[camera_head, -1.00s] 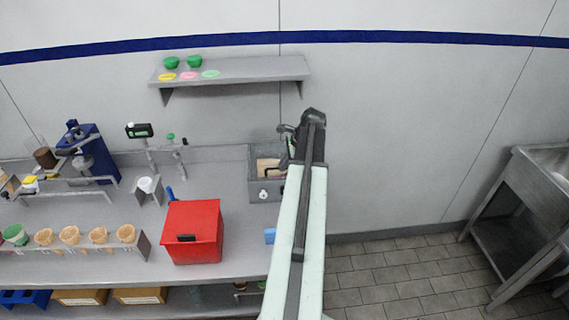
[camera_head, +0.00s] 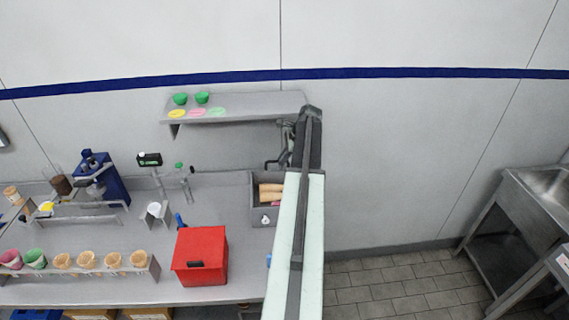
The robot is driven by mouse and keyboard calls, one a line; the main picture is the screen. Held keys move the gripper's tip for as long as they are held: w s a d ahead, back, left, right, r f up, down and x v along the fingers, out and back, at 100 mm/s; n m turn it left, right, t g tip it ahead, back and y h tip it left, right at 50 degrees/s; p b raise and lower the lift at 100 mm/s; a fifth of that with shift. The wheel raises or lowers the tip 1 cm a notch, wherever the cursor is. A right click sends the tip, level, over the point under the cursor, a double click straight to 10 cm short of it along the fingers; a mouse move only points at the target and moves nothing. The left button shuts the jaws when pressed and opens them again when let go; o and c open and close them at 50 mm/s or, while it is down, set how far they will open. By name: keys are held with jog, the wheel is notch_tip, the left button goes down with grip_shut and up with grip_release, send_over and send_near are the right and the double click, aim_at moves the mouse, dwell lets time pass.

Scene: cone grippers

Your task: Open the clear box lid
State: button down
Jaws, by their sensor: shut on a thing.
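The grey box (camera_head: 264,216) stands at the right end of the counter, partly behind my arm. Tan items show inside it. A clear lid cannot be made out clearly. My gripper (camera_head: 279,159) is above the back of the box, at the far end of my raised arm. It is small and partly hidden by the arm. A thin dark piece like a handle shows at its jaws, and the gripper is shut on it; I take it for the lid's handle.
A red box (camera_head: 200,262) stands on the counter to the left, near a rack of cones (camera_head: 88,270). A wall shelf (camera_head: 240,108) with green bowls is behind the gripper. Open tiled floor (camera_head: 380,285) and a steel sink (camera_head: 535,190) are to the right.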

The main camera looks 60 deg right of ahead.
jog(key=shift+w+d+r, duration=0.45)
jog(key=shift+d+r, duration=0.05)
jog(key=shift+d, duration=0.15)
